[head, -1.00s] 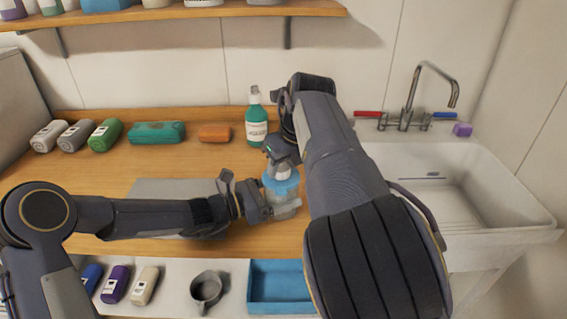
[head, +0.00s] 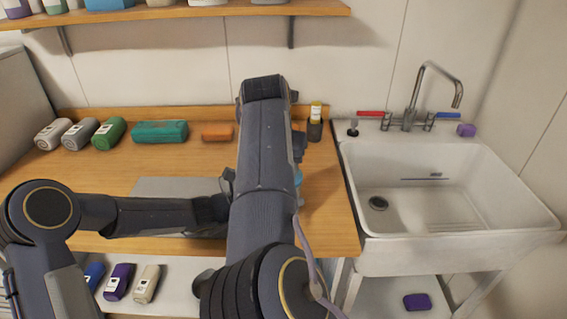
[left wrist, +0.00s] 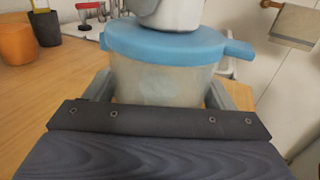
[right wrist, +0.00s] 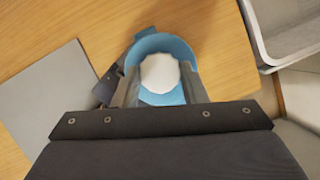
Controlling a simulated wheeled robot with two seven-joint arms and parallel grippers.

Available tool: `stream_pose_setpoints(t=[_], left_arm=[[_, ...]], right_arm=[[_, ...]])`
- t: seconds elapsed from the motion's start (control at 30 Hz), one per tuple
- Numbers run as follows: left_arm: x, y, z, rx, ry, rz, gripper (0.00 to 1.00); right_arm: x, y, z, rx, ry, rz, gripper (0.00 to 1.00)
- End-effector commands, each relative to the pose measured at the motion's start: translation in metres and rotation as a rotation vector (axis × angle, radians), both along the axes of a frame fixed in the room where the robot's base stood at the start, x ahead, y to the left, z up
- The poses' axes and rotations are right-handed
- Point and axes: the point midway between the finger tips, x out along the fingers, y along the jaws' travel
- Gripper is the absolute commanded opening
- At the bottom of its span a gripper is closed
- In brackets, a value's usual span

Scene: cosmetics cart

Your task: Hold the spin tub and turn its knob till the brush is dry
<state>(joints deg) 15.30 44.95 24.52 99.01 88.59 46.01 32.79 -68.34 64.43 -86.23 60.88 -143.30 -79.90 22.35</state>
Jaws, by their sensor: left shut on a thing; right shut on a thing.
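The spin tub (left wrist: 160,80) is a cloudy, see-through tub with a blue lid (left wrist: 165,45) that has a tab on the right. It stands upright on the wooden counter. In the left wrist view my left gripper (left wrist: 163,90) is shut on the tub, a finger on each side. The pale round knob (right wrist: 160,74) sits above the middle of the lid; in the right wrist view my right gripper (right wrist: 158,84) is shut on it from above. In the head view my right arm hides nearly all of the tub and both grips. I cannot make out the brush.
A grey mat (head: 165,187) lies left of the tub. A white sink (head: 450,190) is at the right.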

Motion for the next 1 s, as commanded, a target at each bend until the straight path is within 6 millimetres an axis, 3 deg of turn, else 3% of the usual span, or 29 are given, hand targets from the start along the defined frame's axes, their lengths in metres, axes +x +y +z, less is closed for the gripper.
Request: stream_pose_setpoints(t=[1.0], left_arm=[[0.0003,0.0003,0.0002,-0.002,0.001,0.001,0.45]], right_arm=[[0.006,0.0042,0.0004,-0.002,-0.004,-0.898,0.16]])
